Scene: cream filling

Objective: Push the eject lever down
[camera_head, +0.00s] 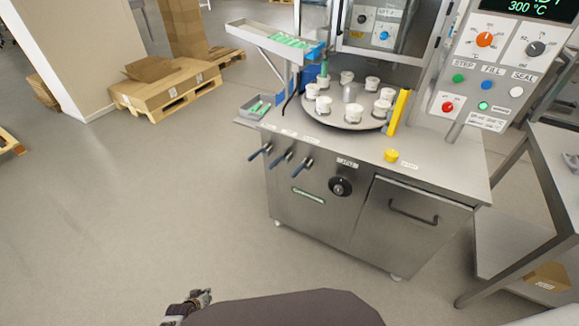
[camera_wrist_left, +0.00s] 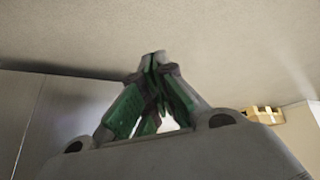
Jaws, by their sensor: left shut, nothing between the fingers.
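Three levers with dark blue handles stick out from the upper left of the machine's front: a left lever (camera_head: 260,152), a middle lever (camera_head: 281,160) and a right lever (camera_head: 302,166). The labels above them are too small to read, so I cannot tell which one is the eject lever. My left gripper (camera_head: 196,300) is low at the bottom edge of the head view, well below and in front of the levers, touching nothing. In the left wrist view its green-padded fingers (camera_wrist_left: 155,62) are shut together and empty. My right gripper is not in view.
The steel filling machine (camera_head: 325,215) carries a turntable (camera_head: 345,123) with several white cups. A yellow button (camera_head: 391,155) sits on its top and a tray (camera_head: 272,42) projects at the left. A steel table (camera_head: 555,150) stands at the right.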

